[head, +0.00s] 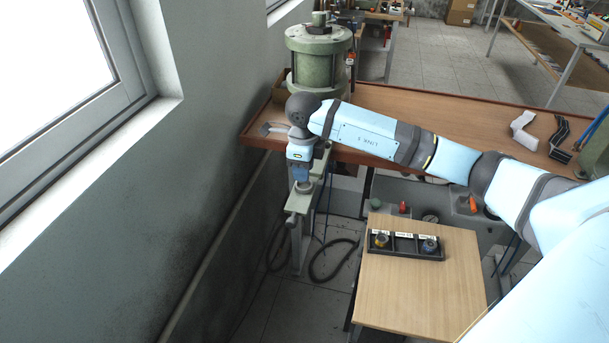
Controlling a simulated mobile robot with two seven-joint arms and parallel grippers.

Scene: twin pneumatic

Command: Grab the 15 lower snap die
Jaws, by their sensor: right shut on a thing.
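My right gripper (302,184) points down over the green lower arm (298,203) of the riveting press at the wall. It is shut on a small metal piece at the top of this arm, which looks like the lower snap die. The fingers cover most of it, and I cannot read any size on it. Whether it is still seated in the arm, I cannot tell. A black tray (408,254) with labelled compartments sits on the small wooden table. A brass-coloured die (381,240) is in its left compartment and a dark metal die (429,245) in its right one. My left gripper is not in view.
The press's green cylinder (318,60) stands above my wrist, by the left wall. The brown bench (440,112) runs behind my arm, with a white block (523,130) at its right. The front of the small wooden table (415,295) is clear.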

